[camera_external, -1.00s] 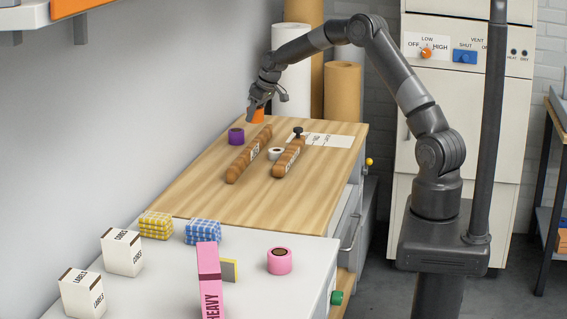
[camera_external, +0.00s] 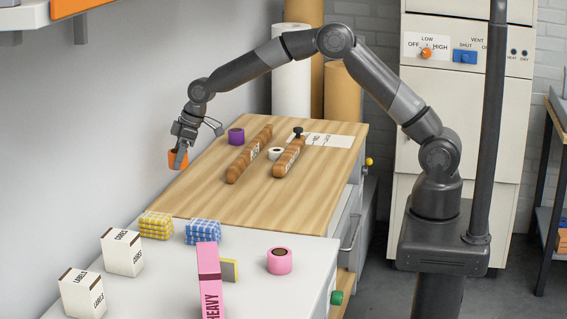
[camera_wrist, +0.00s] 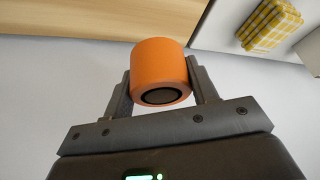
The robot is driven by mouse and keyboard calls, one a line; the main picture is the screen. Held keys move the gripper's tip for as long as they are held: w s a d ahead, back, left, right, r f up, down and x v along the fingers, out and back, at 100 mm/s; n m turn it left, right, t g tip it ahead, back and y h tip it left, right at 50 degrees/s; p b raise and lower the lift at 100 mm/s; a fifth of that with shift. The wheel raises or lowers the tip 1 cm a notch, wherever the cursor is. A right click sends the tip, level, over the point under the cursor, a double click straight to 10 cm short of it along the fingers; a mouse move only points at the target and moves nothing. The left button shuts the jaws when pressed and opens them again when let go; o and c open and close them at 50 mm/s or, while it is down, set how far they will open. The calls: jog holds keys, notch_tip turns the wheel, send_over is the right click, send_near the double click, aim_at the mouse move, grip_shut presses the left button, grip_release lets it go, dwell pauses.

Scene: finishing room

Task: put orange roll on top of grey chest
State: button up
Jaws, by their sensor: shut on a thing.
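My gripper (camera_external: 180,152) is shut on the orange roll (camera_external: 177,160), holding it in the air by the wall, at the left edge of the wooden bench top. In the wrist view the orange roll (camera_wrist: 160,73) sits between the two fingers, with its dark round end showing. A pale grey-topped unit (camera_external: 300,262) in the foreground adjoins the bench; it may be the grey chest, and nothing else clearly looks like one.

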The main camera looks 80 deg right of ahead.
jog(key=s+a+n, duration=0.1)
jog(key=a, duration=0.5)
jog(key=s+a+n, duration=0.1)
jog(key=s+a, duration=0.1)
jog(key=a, duration=0.4)
jog(key=s+a+n+y, duration=0.1)
jog(key=a, duration=0.6)
jog(key=shift+s+g, duration=0.3)
jog(key=shift+s, duration=0.05)
jog(key=s+a+n, duration=0.1)
jog(key=s+a, duration=0.3)
jog(key=a, duration=0.3)
jog(key=s+a+n, duration=0.2)
jog(key=s+a, duration=0.2)
jog(key=a, duration=0.4)
jog(key=g, duration=0.1)
send_near(160, 289)
jog(key=shift+w+a+f+y, duration=0.3)
jog(key=shift+w+f, duration=0.25)
jog(key=shift+w, duration=0.2)
jog(key=shift+a+f, duration=0.35)
jog(key=shift+a, duration=0.1)
jog(key=shift+f, duration=1.9)
jog(key=shift+f, duration=0.15)
jog(key=o, duration=1)
